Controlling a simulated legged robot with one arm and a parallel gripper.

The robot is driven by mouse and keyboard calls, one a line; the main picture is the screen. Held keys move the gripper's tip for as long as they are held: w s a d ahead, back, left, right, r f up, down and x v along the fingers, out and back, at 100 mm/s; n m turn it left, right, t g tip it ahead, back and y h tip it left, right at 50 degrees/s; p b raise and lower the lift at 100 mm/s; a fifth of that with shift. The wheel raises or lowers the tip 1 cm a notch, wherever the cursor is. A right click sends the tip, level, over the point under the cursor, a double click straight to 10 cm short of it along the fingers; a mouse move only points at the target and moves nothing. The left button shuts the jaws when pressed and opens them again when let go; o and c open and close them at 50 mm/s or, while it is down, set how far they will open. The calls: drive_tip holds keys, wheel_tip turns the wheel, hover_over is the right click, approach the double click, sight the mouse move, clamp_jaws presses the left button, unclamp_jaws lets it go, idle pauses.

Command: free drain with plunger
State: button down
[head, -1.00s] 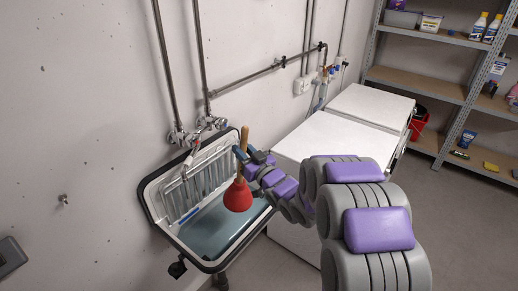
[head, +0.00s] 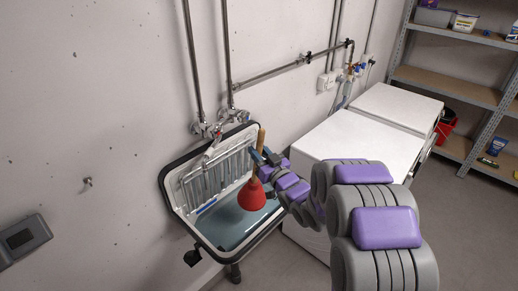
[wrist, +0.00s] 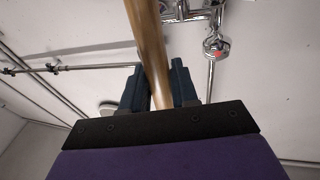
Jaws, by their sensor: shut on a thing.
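A plunger with a red rubber cup (head: 252,196) and a wooden handle is held upright, cup down, over the sink (head: 171,187). My gripper (head: 265,158) is shut on the handle, and the handle (wrist: 150,50) runs between the jaws in the wrist view. The sink is a wall-mounted basin with a dark rim, holding bluish water (head: 225,225). The cup appears above the water; I cannot tell whether it touches. The drain is hidden.
A tap with pipes (head: 215,128) is on the wall above the sink. Two white machines (head: 350,145) stand right of it. Metal shelves (head: 460,90) and a red bucket (head: 446,124) are farther right. A grey box (head: 22,240) is on the wall at left.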

drive_tip(key=shift+w+a+f+b, duration=0.15)
drive_tip(key=shift+f+b, duration=0.25)
drive_tip(key=shift+f, duration=1.25)
drive_tip(key=shift+w+a+f+b, duration=0.15)
drive_tip(key=shift+f+b, duration=0.3)
drive_tip(key=shift+f, duration=1.2)
drive_tip(key=shift+a+f+b, duration=0.2)
drive_tip(key=shift+f+b, duration=0.2)
drive_tip(key=shift+f, duration=1.25)
drive_tip(key=shift+w+a+f+p, duration=0.1)
drive_tip(key=shift+w+a+f, duration=0.25)
drive_tip(key=shift+w+a, duration=0.4)
drive_tip(key=shift+w+a+f+p, duration=0.1)
drive_tip(key=shift+w+a+f, duration=0.25)
drive_tip(key=shift+w+a, duration=0.45)
drive_tip(key=shift+w+a+f+p, duration=0.1)
drive_tip(key=shift+w+a+f, duration=0.3)
drive_tip(key=shift+a, duration=0.6)
drive_tip(key=shift+r, duration=0.1)
drive_tip(key=c, duration=1.5)
unclamp_jaws()
clamp_jaws()
